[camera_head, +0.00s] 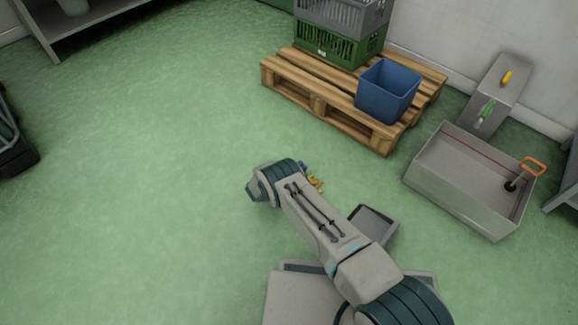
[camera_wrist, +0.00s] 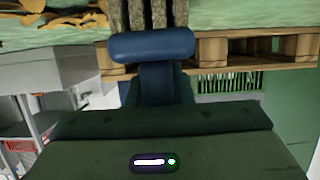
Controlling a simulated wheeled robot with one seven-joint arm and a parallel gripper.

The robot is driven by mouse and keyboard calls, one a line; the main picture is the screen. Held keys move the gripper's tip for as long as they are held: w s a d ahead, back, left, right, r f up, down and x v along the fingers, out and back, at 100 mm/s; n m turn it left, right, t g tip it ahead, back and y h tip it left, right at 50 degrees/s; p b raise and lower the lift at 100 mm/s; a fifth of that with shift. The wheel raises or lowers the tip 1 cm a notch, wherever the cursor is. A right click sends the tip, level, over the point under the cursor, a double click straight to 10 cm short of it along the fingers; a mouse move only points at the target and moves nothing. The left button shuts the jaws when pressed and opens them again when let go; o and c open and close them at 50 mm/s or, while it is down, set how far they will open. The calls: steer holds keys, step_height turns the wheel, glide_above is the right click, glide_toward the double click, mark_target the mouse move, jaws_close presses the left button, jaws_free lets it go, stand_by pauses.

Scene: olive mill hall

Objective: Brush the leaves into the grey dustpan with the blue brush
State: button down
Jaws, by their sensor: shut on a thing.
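The blue brush (camera_wrist: 152,46) shows in the wrist view with its grey-brown bristles at the top edge. My gripper (camera_wrist: 158,100) is shut on the brush's handle; the fingertips are not clearly visible. Only a small blue bit of the brush (camera_head: 303,166) shows beyond my arm in the head view. Tan-yellow leaves (camera_head: 317,184) lie on the floor close to it, partly hidden by my arm. They also show in the wrist view's top left (camera_wrist: 62,18). The grey dustpan (camera_head: 377,224) lies on the floor to the lower right of the leaves, partly covered by my arm.
A wooden pallet (camera_head: 290,72) behind bears a blue bin (camera_head: 388,92) and stacked crates (camera_head: 328,45). A grey metal trough (camera_head: 455,196) with an orange-handled tool (camera_head: 533,166) stands at the right.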

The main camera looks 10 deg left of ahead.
steer(key=shift+s+d, duration=2.6)
steer(key=shift+d, duration=1)
steer(key=shift+s+d, duration=2.55)
steer(key=shift+d, duration=1)
steer(key=shift+s+d, duration=2.6)
steer(key=shift+d, duration=1)
steer(key=shift+s+d+r, duration=0.1)
steer(key=shift+r, duration=0.25)
steer(key=shift+w+a+r+p, duration=0.15)
steer(key=shift+a+r+p, duration=0.05)
steer(key=shift+r+p, duration=0.9)
steer(key=shift+w+a+r+p, duration=0.1)
steer(key=shift+a+r+p, duration=0.1)
steer(key=shift+r+p, duration=0.9)
steer(key=shift+r+b, duration=0.25)
steer(key=shift+b, duration=0.05)
